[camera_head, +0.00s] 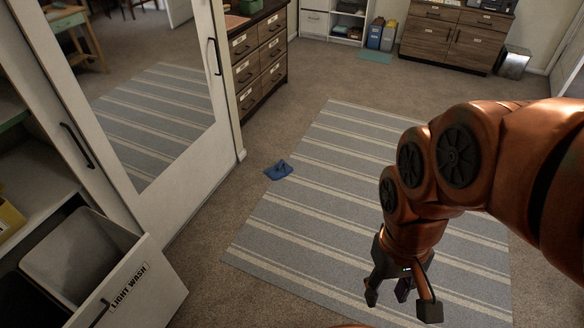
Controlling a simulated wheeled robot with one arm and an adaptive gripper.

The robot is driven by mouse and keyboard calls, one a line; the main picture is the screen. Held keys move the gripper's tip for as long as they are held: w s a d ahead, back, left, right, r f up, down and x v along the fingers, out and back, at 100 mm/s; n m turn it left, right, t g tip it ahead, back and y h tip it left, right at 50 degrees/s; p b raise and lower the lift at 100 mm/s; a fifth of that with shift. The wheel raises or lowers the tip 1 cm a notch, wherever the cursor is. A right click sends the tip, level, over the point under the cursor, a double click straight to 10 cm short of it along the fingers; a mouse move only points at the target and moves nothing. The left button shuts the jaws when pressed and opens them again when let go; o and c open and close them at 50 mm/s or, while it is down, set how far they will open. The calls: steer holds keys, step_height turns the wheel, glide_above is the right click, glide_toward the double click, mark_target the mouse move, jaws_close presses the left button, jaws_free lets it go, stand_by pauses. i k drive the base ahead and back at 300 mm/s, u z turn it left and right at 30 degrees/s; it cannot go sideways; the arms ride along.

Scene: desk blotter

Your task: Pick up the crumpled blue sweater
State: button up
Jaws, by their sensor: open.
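A small crumpled blue cloth, the blue sweater (279,170), lies on the floor at the left edge of the striped rug, partly on the carpet. It is left of the picture's middle, near the mirrored door. My gripper (402,297) hangs at the lower right above the rug, fingers pointing down. Its fingers are spread and nothing is between them. It is well apart from the sweater, to the right of it and nearer to me.
The striped rug (350,200) is flat and clear. A mirrored door (228,125) stands left of the sweater, with a dark drawer chest (262,62) behind it. An open "LIGHT WASH" hamper (140,285) juts out at lower left. A wooden cabinet (452,42) stands at the back.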

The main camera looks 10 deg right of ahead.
mark_target(281, 170)
steer(key=z, duration=0.45)
steer(key=i, duration=3.65)
steer(key=u, duration=4)
